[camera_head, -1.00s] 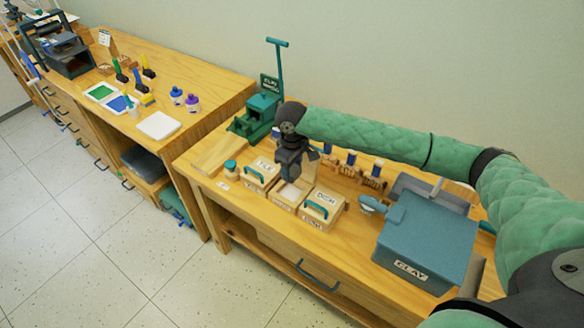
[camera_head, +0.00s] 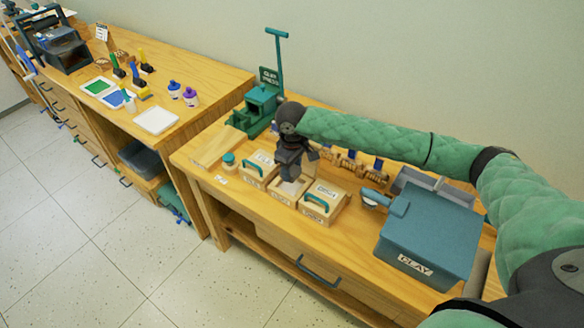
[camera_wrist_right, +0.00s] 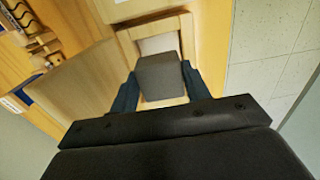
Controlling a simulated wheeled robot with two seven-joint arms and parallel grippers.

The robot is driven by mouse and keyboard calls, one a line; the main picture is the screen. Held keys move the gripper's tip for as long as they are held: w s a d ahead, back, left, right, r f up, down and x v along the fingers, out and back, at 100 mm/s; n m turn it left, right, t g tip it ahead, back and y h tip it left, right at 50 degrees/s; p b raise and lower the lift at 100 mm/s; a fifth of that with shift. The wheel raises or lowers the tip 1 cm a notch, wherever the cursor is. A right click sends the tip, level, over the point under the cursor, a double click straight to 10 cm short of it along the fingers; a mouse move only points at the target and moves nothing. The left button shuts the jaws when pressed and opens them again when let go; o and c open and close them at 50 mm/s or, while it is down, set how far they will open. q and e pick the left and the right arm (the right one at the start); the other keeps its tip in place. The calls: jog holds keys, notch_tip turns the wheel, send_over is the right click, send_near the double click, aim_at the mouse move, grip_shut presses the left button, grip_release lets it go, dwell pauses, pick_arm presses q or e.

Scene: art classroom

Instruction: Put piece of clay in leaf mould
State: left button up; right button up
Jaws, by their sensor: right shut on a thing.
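My right gripper (camera_head: 291,178) is over the middle of three small wooden boxes in the head view. In the right wrist view, my right gripper (camera_wrist_right: 161,80) is shut on a grey block of clay (camera_wrist_right: 160,75), with a finger on each side. Below it is the open wooden mould box (camera_wrist_right: 127,37) with a pale inside, which is also the middle box (camera_head: 281,199) in the head view. The block overlaps the opening; I cannot tell whether it touches the bottom. The box's label is too small to read. My left gripper is out of view.
Boxes with teal-handled lids stand left (camera_head: 252,183) and right (camera_head: 324,210) of the mould. A blue clay bin (camera_head: 430,235) stands further right, a green clay press (camera_head: 262,100) behind left. Small tools (camera_head: 348,160) stand behind. A clear strip of table (camera_head: 330,245) lies in front.

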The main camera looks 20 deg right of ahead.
aim_at(292, 173)
jog(key=shift+f, duration=1.8)
jog(key=o, duration=0.9)
jog(key=shift+o, duration=0.2)
